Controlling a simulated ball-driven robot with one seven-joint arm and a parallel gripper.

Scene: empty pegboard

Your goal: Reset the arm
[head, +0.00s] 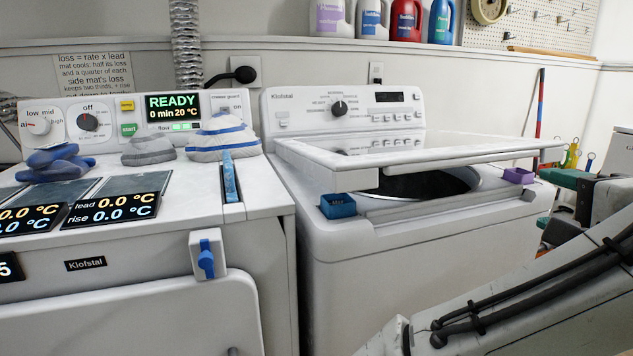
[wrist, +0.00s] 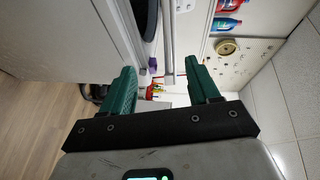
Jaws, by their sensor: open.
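My gripper (wrist: 160,88) shows in the wrist view with its two green fingers spread apart and nothing between them. In the head view, part of a green finger shows at the right edge, beside the washer, and the rest of the gripper is out of the picture or hidden. My arm (head: 530,300) crosses the lower right of the head view. The gripper appears apart from the washer (head: 350,250).
The washer's lid (head: 400,155) is partly raised over its drum opening. A blue box (head: 338,205) and a purple box (head: 518,176) sit by the opening. A dryer (head: 150,260) with folded cloths stands at left. Bottles (head: 405,20) line a shelf; a pegboard (head: 550,25) hangs behind.

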